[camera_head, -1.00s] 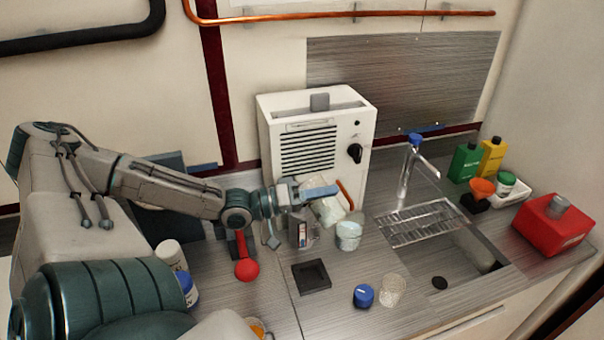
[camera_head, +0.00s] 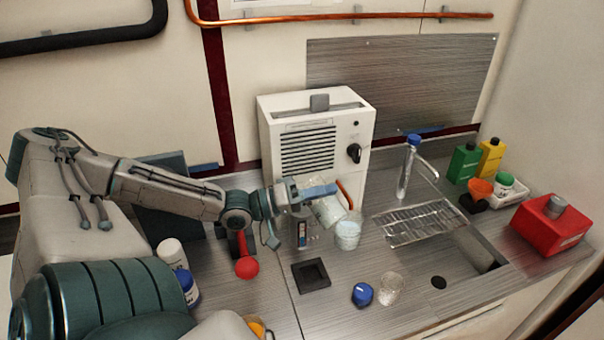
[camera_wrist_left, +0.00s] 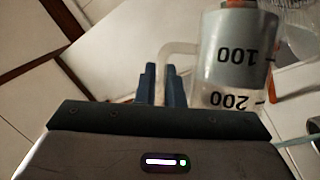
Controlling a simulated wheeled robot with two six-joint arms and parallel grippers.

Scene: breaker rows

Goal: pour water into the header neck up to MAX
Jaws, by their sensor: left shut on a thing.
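My left gripper (camera_head: 306,192) is shut on the handle of a clear measuring jug (camera_head: 327,208). The jug is tilted, mouth down to the right, in front of the white heater. In the left wrist view the jug (camera_wrist_left: 232,55) shows 100 and 200 marks upside down, with the blue fingers (camera_wrist_left: 163,84) at its handle. A clear vessel (camera_head: 347,235) with pale contents stands just below and right of the jug's mouth. A clear piece with a label (camera_head: 302,233) stands to its left. I cannot tell which is the header neck, nor see a MAX mark or a water stream.
The white heater (camera_head: 296,112) stands behind. A tap (camera_head: 404,170), drying rack (camera_head: 420,222) and sink are right. A black square tray (camera_head: 311,275), blue cap (camera_head: 362,294) and clear cup (camera_head: 391,288) lie in front. A red ball-ended handle (camera_head: 246,267) is left.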

